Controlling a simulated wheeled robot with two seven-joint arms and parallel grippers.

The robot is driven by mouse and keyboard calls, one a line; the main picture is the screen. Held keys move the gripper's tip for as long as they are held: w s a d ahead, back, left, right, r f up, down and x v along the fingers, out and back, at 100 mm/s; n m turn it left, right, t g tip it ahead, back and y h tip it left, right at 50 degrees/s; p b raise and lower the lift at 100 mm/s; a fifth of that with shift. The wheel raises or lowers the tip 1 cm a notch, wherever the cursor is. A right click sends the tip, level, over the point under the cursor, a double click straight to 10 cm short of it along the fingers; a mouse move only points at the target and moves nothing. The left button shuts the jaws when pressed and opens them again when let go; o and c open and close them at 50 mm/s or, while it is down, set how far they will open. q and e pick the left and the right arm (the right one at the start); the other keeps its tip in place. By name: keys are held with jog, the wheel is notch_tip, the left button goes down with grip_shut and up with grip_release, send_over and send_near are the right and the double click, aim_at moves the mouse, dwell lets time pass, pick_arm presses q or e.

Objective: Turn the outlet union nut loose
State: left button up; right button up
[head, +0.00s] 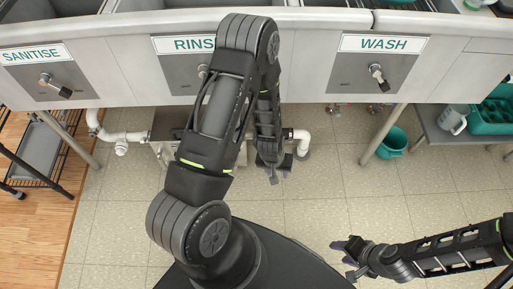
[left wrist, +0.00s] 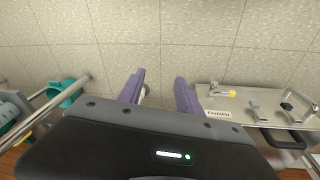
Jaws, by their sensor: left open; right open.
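My left gripper (head: 273,174) is low under the middle sink in the head view, partly covered by its own arm. In the left wrist view its two purple fingers (left wrist: 160,82) are apart with nothing gripped. White pipe (head: 301,136) shows just right of it, ending in a greyish fitting near the floor; I cannot tell if this fitting is the outlet union nut. A metal box (head: 165,151) is left of the arm and partly hidden; a metal-topped unit (left wrist: 255,106) with a label shows in the wrist view. My right gripper (head: 350,250) is open and empty over the floor.
More white pipe (head: 121,139) runs left of the box. Above are the sink fronts with lever valves (head: 377,74). A green bucket (head: 392,142) stands near a sink leg (head: 385,135). A wire rack (head: 52,150) is at left. The tiled floor is open at centre right.

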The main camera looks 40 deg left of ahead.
pick_arm(q)
jog(key=w+a+f+n+y+b, duration=0.1)
jog(key=w+a+f+b, duration=0.3)
jog(key=a, duration=0.5)
jog(key=w+a+f+n+t+y+b, duration=0.1)
jog(key=w+a+f+y+b, duration=0.1)
jog(key=w+a+f+b, duration=0.2)
jog(key=w+a+b, duration=0.3)
jog(key=w+a, duration=0.2)
jog(key=shift+f+n+t, duration=0.3)
jog(key=shift+f, duration=0.1)
pick_arm(e)
notch_tip(320, 180, down, 15)
jog(key=shift+w+d+r, duration=0.2)
jog(key=shift+w+d, duration=0.25)
pick_arm(q)
jog(key=shift+a, duration=0.1)
jog(key=b+x, duration=0.3)
jog(key=x, duration=0.5)
pick_arm(e)
jog(key=f, duration=0.3)
jog(key=shift+w+f, duration=0.2)
jog(key=shift+w, duration=0.1)
pick_arm(q)
jog(key=shift+r, duration=0.1)
grip_shut()
